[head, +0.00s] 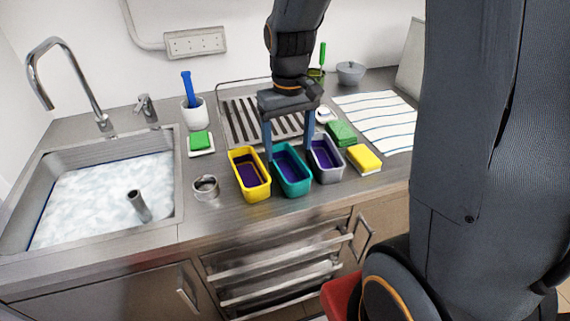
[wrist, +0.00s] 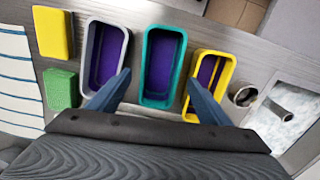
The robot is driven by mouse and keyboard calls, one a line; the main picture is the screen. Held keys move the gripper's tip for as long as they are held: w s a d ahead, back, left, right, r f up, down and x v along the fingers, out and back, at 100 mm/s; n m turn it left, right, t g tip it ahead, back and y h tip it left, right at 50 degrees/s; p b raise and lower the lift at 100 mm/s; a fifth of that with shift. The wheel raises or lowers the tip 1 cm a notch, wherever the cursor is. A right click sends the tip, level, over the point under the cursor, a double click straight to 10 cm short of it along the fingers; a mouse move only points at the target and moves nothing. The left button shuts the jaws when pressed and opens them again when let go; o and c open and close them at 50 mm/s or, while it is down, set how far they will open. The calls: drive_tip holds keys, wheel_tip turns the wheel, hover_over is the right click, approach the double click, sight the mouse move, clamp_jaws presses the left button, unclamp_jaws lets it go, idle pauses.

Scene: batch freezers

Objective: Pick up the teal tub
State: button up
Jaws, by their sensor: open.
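The teal tub (head: 291,188) stands on the metal counter between a yellow tub (head: 254,190) and a grey tub (head: 328,174). It has a purple inside. My gripper (head: 289,150) is open above the teal tub, its two fingers spread apart on either side of it. In the wrist view the teal tub (wrist: 147,70) is upright in the middle. The fingertips of my gripper (wrist: 158,82) appear near the grey tub (wrist: 91,40) on the left and the yellow tub (wrist: 225,58) on the right. Contact with any tub cannot be told.
A small metal cup (head: 206,187) stands left of the yellow tub. A yellow sponge (head: 364,158) and a green sponge (head: 341,133) lie to the right. A slatted drying rack (head: 240,118) is behind. A foam-filled sink (head: 95,195) is at left. The counter's front strip is clear.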

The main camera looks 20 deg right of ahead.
sight(288, 176)
drive_tip(key=shift+f+p, duration=1.05)
drive_tip(key=shift+f, duration=2.3)
drive_tip(key=c, duration=1)
drive_tip(key=shift+r, duration=0.15)
